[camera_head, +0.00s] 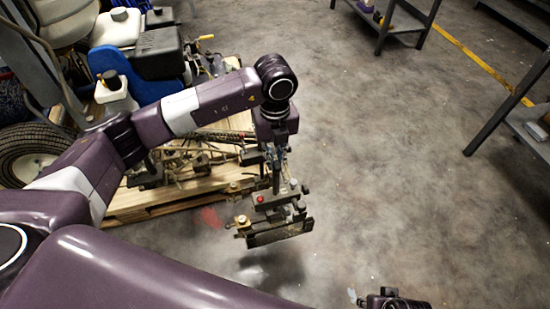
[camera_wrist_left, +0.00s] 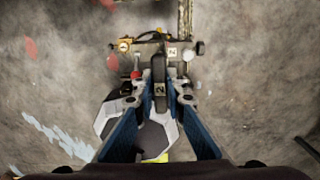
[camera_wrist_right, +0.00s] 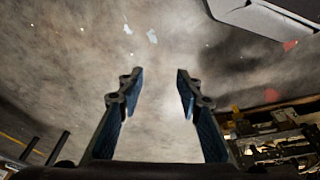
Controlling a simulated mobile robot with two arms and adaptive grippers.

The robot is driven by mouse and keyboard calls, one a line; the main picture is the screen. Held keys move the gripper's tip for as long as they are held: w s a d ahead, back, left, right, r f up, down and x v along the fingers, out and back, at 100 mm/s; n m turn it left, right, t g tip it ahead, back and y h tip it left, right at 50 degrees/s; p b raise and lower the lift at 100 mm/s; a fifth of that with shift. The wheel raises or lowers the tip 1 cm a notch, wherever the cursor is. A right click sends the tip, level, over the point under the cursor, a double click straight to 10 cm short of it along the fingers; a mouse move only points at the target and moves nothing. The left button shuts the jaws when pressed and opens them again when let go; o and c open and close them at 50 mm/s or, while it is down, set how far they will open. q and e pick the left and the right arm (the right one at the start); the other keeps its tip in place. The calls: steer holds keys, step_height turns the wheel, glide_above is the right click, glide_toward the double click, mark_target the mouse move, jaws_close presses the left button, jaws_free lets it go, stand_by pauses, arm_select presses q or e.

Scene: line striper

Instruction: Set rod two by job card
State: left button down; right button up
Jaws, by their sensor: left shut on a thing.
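In the head view this assembly (camera_head: 272,218) hangs over the floor beside the pallet, below my left gripper (camera_head: 276,170); the fingers are small and partly hidden there. My right gripper (camera_wrist_right: 157,78) is open and empty; its wrist shows at the bottom edge in the head view. I cannot make out a job card.
The line striper (camera_head: 128,30), with blue and white parts and a wheel (camera_head: 28,152), stands at the left. A wooden pallet (camera_head: 150,204) lies under its front parts. Metal benches (camera_head: 400,20) stand at the back and right edge. The middle floor is clear.

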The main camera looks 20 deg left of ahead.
arm_select(q)
steer(key=shift+r, duration=0.1)
